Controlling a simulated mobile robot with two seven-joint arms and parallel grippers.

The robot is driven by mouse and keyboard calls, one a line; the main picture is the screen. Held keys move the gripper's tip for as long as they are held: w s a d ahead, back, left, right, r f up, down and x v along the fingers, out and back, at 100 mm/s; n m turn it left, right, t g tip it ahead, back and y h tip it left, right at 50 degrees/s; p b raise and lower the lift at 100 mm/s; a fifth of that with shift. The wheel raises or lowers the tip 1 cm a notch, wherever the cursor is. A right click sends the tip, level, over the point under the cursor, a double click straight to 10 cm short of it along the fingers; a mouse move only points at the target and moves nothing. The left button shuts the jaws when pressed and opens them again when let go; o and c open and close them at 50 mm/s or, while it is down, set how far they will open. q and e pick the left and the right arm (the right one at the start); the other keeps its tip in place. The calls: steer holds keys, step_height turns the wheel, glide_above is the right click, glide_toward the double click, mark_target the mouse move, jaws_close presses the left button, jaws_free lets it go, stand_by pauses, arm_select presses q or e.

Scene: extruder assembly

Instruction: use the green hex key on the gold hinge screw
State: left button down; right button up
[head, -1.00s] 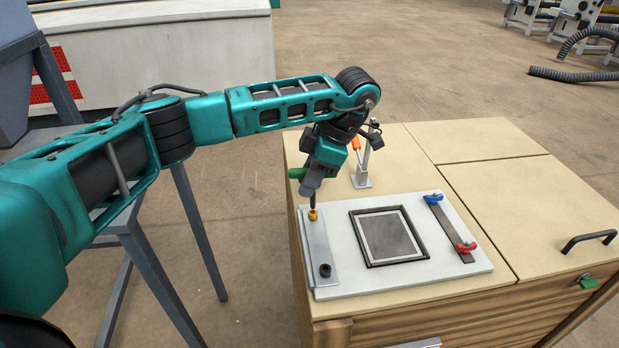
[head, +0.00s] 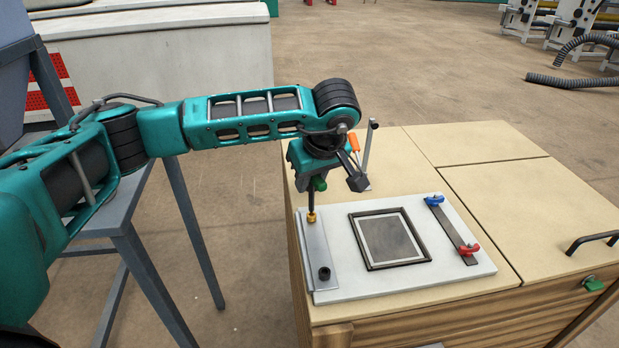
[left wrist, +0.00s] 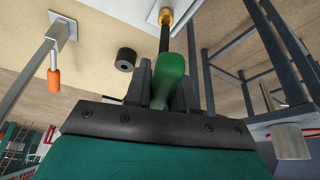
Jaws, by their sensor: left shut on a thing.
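My left gripper (head: 318,180) is shut on the green handle of the hex key (head: 319,184), above the plate's left side. The key's dark shaft points down to the gold hinge screw (head: 311,217), and its tip appears to meet the screw head. In the left wrist view, the green hex key (left wrist: 172,80) sits between the dark fingers of the left gripper (left wrist: 163,78), with its shaft running to the gold screw (left wrist: 166,16). The fingers partly hide the handle. The gold screw is at the far end of a grey hinge strip (head: 317,248). My right gripper is out of view.
The light plate (head: 450,277) carries a dark-framed panel (head: 391,239), a black screw (head: 324,273) and a bar with blue (head: 434,200) and red (head: 468,249) clamps. Behind it stands a metal post (head: 370,145) with an orange-handled tool (head: 354,143).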

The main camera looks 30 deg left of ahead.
arm_select(q)
steer(key=shift+f+b, duration=0.7)
steer(key=shift+f, duration=0.25)
steer(key=c, duration=1.5)
jaws_free()
jaws_close()
